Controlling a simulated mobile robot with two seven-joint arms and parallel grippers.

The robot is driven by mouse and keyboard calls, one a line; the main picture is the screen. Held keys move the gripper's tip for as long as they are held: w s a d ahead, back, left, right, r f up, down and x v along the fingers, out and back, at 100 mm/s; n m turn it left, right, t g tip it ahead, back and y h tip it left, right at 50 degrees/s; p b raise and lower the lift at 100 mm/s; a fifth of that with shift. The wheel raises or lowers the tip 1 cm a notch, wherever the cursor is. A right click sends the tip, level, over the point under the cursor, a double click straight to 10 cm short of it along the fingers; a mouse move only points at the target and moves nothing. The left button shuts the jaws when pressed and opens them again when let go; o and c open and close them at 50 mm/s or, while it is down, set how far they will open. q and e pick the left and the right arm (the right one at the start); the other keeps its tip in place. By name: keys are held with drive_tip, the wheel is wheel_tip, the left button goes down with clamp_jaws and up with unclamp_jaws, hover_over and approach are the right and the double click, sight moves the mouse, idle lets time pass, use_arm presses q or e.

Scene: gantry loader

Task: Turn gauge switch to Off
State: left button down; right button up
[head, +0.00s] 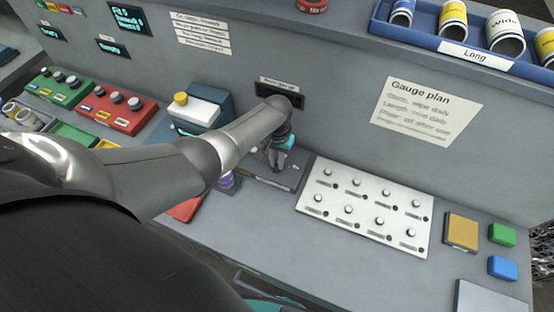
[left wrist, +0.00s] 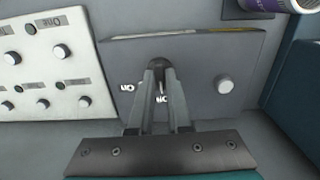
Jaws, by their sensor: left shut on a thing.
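The gauge switch (left wrist: 158,64) is a dark round knob on a grey panel (left wrist: 195,92), seen upside down in the left wrist view. My left gripper (left wrist: 160,76) is shut on it, and the two fingers hide most of the knob. White lettering shows beside and between the fingers, partly covered, so I cannot tell the switch's setting. A white round button (left wrist: 225,84) sits on the same panel, apart from the fingers. In the head view my left gripper (head: 276,160) reaches down to the grey panel (head: 270,182), partly hidden by my arm. My right gripper is not seen.
A white board with several knobs (head: 340,213) lies right of the gauge panel. A dark display (head: 280,95) is on the wall behind. A blue-and-white box (head: 195,108) and red switch box (head: 118,112) stand left. A purple-and-white roll (left wrist: 262,4) is near the panel.

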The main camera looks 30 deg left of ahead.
use_arm(q)
drive_tip(key=c, duration=0.9)
unclamp_jaws()
drive_tip(key=shift+o, duration=0.2)
drive_tip(key=shift+r, duration=0.1)
drive_tip(key=shift+r, duration=0.35)
wheel_tip(320, 180, up, 7)
drive_tip(key=p, duration=0.2)
drive_tip(key=shift+f+p, duration=0.2)
drive_tip(key=shift+p, duration=0.2)
wheel_tip(320, 180, up, 8)
drive_tip(key=shift+f, duration=0.1)
